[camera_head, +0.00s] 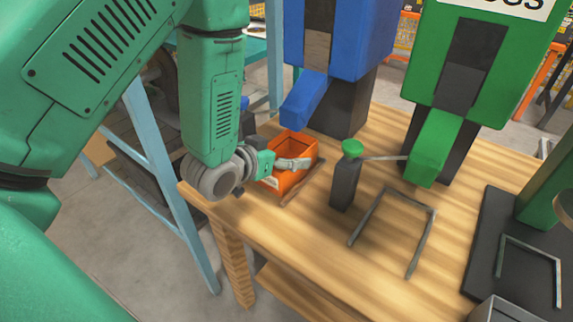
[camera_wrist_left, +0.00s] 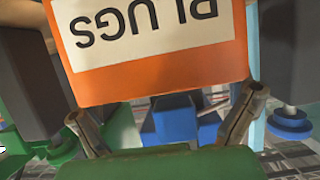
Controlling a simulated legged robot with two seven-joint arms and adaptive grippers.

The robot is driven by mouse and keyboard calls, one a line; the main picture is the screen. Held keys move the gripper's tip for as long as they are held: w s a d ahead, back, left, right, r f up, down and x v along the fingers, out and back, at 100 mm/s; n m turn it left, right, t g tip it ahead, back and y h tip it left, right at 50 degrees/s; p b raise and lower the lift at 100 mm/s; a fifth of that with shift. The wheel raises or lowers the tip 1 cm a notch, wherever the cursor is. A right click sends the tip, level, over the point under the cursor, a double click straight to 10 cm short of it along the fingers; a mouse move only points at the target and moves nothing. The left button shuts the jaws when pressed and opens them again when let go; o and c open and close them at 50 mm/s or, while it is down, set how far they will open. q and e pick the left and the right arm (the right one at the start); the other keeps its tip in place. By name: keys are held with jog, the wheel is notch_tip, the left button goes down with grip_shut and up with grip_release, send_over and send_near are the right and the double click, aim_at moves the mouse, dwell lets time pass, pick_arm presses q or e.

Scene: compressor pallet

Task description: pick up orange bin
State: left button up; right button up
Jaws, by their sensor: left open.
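The orange bin (camera_head: 295,150) stands on the wooden table below the blue dispenser, near the table's left edge. My left gripper (camera_head: 292,163) is at the bin's near side, with a finger reaching along the bin. In the left wrist view the bin (camera_wrist_left: 235,65) shows its front with an upside-down "PLUGS" label. The two fingertips of the left gripper (camera_wrist_left: 168,118) are spread apart there, below the bin's edge in the picture. Whether they touch the bin is unclear. My right gripper is not in view.
A blue dispenser (camera_head: 338,50) and a green dispenser (camera_head: 455,70) stand at the back of the wooden table (camera_head: 300,245). A dark post with a green knob (camera_head: 345,182) stands right of the bin.

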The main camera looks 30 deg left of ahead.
pick_arm(q)
jog(key=shift+x, duration=1.05)
jog(key=shift+w+a+f, duration=0.1)
jog(key=shift+a+f, duration=0.05)
jog(key=shift+a, duration=0.3)
jog(key=c, duration=1)
jog(key=shift+d, duration=0.2)
jog(key=shift+d, duration=0.15)
jog(key=shift+c, duration=0.2)
jog(key=shift+r, duration=0.2)
